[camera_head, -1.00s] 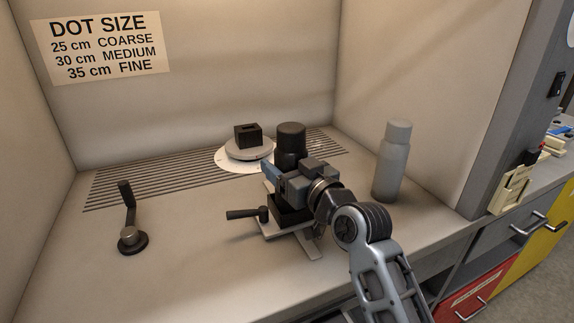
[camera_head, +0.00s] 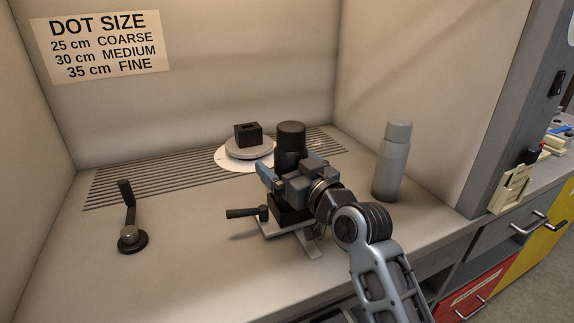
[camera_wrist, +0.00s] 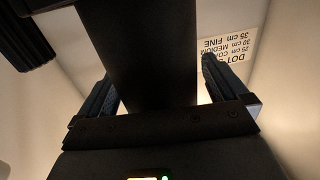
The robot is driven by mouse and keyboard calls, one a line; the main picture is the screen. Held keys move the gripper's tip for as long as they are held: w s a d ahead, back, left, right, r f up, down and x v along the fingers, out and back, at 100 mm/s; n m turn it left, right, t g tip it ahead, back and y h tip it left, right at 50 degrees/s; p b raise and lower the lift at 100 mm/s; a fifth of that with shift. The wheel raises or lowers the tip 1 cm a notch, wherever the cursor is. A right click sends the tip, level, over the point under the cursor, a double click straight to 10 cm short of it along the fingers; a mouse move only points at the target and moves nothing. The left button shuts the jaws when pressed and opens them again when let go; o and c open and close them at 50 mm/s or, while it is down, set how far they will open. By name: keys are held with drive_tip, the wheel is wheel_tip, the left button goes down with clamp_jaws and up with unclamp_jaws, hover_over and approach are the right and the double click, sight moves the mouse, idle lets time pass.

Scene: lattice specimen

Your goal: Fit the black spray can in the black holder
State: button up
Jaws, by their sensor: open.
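The black spray can (camera_head: 290,138) stands upright near the middle of the bench, its lower part hidden behind my gripper. My gripper (camera_head: 283,170) is open at the can's lower part. In the wrist view a broad dark shape, apparently the can (camera_wrist: 145,45), lies between the two spread fingers of my gripper (camera_wrist: 160,78). The black holder (camera_head: 290,214) is a dark block on a light metal plate, with a black lever at its left. My gripper is right above it and covers most of it. I cannot tell how the can's bottom sits in the holder.
A grey spray can (camera_head: 391,165) stands to the right. Behind on the left, a slotted black block (camera_head: 247,134) sits on a round turntable (camera_head: 249,151). A crank (camera_head: 129,225) stands at the left. The bench between crank and holder is clear. Booth walls enclose the back and sides.

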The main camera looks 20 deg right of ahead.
drive_tip(key=shift+s+d, duration=0.2)
drive_tip(key=shift+s, duration=1.05)
drive_tip(key=shift+s+d, duration=0.2)
drive_tip(key=shift+s, duration=1)
drive_tip(key=s+d+b, duration=0.1)
drive_tip(key=s, duration=0.6)
drive_tip(key=shift+s, duration=0.35)
drive_tip(key=shift+d+f, duration=0.1)
drive_tip(key=shift+m+g+h, duration=0.4)
drive_tip(key=shift+m+h, duration=0.3)
drive_tip(key=shift+h, duration=0.1)
drive_tip(key=s+f, duration=0.6)
drive_tip(key=s, duration=0.1)
drive_tip(key=shift+s+f, duration=0.1)
drive_tip(key=shift+f, duration=0.2)
drive_tip(key=s+a+f+g, duration=0.1)
drive_tip(key=s+f, duration=0.1)
drive_tip(key=s, duration=1.2)
drive_tip(key=s+a+f+g+h, duration=0.1)
drive_tip(key=s, duration=1.4)
drive_tip(key=shift+s+f, duration=0.3)
drive_tip(key=shift+f, duration=0.1)
